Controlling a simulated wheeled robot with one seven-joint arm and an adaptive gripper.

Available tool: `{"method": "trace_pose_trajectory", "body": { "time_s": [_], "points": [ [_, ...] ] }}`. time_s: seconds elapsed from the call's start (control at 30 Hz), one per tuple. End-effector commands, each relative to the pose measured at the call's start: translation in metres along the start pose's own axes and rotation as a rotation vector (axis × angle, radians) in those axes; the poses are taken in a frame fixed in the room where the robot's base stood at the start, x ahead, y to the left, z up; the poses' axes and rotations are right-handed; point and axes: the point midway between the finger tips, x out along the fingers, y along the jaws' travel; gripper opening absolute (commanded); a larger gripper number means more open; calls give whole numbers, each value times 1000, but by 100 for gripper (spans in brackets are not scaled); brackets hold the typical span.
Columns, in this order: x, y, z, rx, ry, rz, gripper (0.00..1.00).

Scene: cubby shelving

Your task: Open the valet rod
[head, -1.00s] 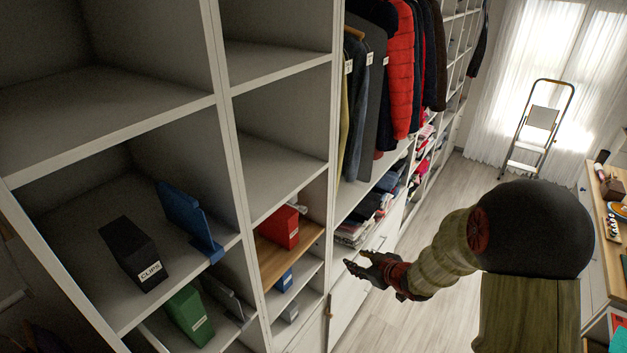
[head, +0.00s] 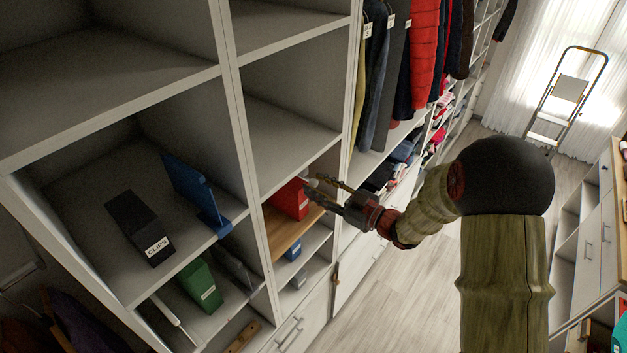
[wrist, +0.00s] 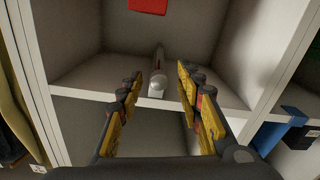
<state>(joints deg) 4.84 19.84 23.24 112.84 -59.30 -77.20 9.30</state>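The valet rod (wrist: 157,75) looks like a short pale cylinder pointing out of a cubby toward the wrist camera. In the wrist view it lies between and beyond my two fingers, nearer the left one, with no clear contact. In the head view only a small pale end of the rod (head: 312,183) shows, close to my fingertips and beside a red box (head: 290,198). My gripper (head: 328,192) is at the front of that cubby. In the wrist view my gripper (wrist: 160,88) is open, with fingers spread and nothing held.
Cubby shelving (head: 229,100) fills the left, with a black box (head: 138,228), a blue bookend-like object (head: 190,190) and a green box (head: 199,285). A vertical divider (head: 356,80) stands beside my gripper, with hanging clothes (head: 425,45) beyond. The floor (head: 400,300) is clear.

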Motion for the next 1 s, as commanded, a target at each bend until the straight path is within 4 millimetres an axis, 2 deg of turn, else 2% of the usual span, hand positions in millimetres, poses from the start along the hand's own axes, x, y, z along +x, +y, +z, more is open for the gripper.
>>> {"method": "trace_pose_trajectory", "body": {
  "time_s": [0.2,0.5,1.0],
  "points": [
    [18,0,0,0,-1,0,36],
    [20,0,1,-1,-1,1,36],
    [20,0,1,0,-1,2,7]
  ]
}}
